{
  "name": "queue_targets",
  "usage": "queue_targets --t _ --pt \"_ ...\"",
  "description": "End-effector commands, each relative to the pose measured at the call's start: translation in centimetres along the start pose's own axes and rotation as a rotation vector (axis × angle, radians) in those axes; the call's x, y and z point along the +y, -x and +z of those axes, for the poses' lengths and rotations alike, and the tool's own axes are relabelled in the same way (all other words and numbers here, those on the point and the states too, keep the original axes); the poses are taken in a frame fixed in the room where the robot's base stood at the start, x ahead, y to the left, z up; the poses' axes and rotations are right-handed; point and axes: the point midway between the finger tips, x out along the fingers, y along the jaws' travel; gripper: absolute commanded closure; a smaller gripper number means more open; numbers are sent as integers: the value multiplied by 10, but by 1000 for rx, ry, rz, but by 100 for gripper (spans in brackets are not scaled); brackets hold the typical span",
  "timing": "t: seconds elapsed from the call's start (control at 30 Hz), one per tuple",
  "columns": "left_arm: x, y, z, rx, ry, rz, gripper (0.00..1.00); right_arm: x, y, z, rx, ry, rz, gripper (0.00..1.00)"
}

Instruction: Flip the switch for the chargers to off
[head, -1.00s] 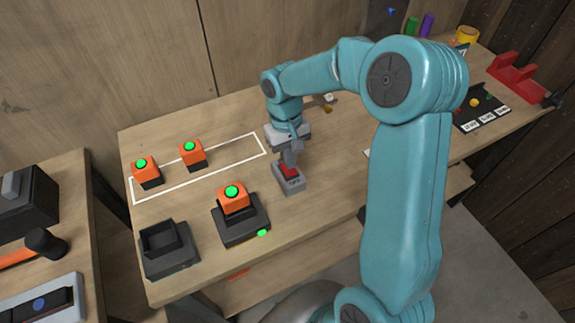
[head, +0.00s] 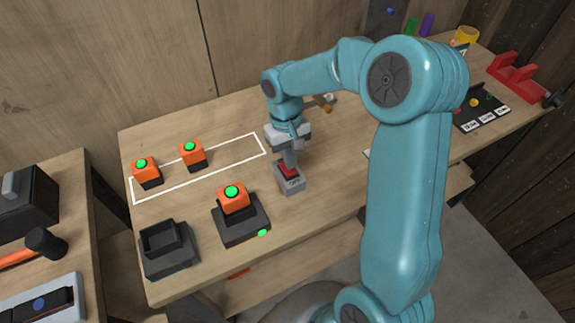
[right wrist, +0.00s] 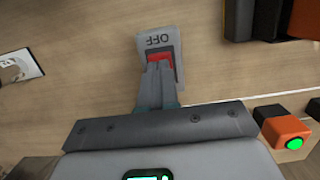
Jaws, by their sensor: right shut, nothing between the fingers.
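The charger switch is a grey box (head: 290,184) with a red rocker (head: 288,169) on the workbench, in the middle of the head view. In the right wrist view the switch box (right wrist: 148,43) shows the word OFF on its far side, and part of the red rocker (right wrist: 161,57) shows past my fingertips. My right gripper (head: 289,163) is shut and empty, pointing down at the rocker. Its fingers (right wrist: 158,70) hide part of the rocker. I cannot tell whether they touch it or which way it is tipped. My left gripper is not in view.
An orange battery (head: 233,197) with a green light sits in a black charger (head: 243,229) whose lamp is green. An empty black charger (head: 152,262) stands left of it. Two more orange batteries (head: 147,175) (head: 193,156) stand in the white-outlined area.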

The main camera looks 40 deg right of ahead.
Motion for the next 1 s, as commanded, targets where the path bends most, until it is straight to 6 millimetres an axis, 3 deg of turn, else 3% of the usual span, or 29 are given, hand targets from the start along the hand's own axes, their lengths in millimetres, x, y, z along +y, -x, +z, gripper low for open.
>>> queue_targets --t 1.0 --pt "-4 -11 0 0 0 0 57 0 -14 0 0 0 0 100"
